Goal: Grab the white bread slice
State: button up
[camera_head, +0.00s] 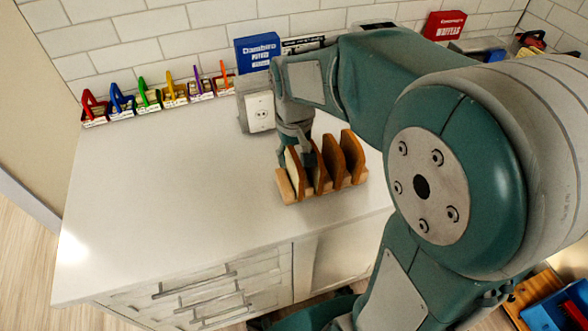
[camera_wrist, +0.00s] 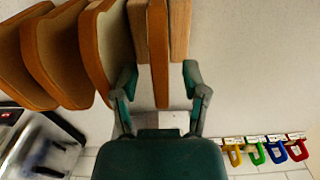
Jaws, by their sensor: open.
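The white bread slice (camera_head: 291,173) stands upright at the left end of a wooden rack (camera_head: 297,198) on the white counter, its pale face showing. In the wrist view the end slice (camera_wrist: 158,45) appears edge-on as a thin brown crust between my fingers. My gripper (camera_head: 303,155) points down at the rack; in the wrist view its two fingers (camera_wrist: 160,80) are open, one on each side of that slice, with gaps visible. Several browner slices (camera_head: 350,155) stand to the right in the rack. My fingers partly hide the slices in the head view.
A toaster-like white and grey appliance (camera_head: 259,111) stands just behind the rack. A blue box (camera_head: 257,52) and a row of coloured clip-like items (camera_head: 146,95) line the wall. A red waffle box (camera_head: 443,25) is at the back right. The counter's left is clear.

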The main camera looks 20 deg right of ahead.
jog(key=shift+f, duration=0.3)
jog(key=shift+a, duration=0.1)
grip_shut()
